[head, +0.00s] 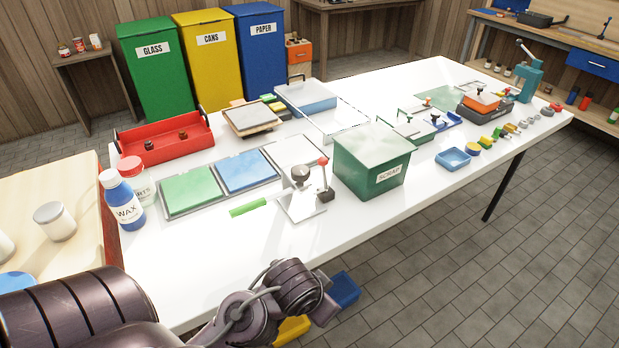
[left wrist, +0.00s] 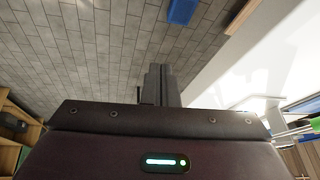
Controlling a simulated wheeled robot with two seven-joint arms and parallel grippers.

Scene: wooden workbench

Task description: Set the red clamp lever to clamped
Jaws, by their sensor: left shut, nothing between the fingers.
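The red clamp lever (head: 323,161) stands roughly upright, with a red tip on a dark arm. It is mounted on a small metal plate (head: 301,207) near the front edge of the white bench, left of the green scrap box. A rounded metal part (head: 300,174) sits beside the lever. My left gripper (head: 326,312) is in front of the bench edge, well short of the clamp and apart from it. In the left wrist view its fingers (left wrist: 160,82) are shut and empty above the floor. My right gripper is not in view.
The green scrap box (head: 372,165) stands right of the clamp. Green and blue panels (head: 245,172), a wax bottle (head: 121,198) and a red tray (head: 165,142) lie left and behind. A blue bin (head: 344,290) is below the bench edge. The bench front left of the clamp is mostly clear.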

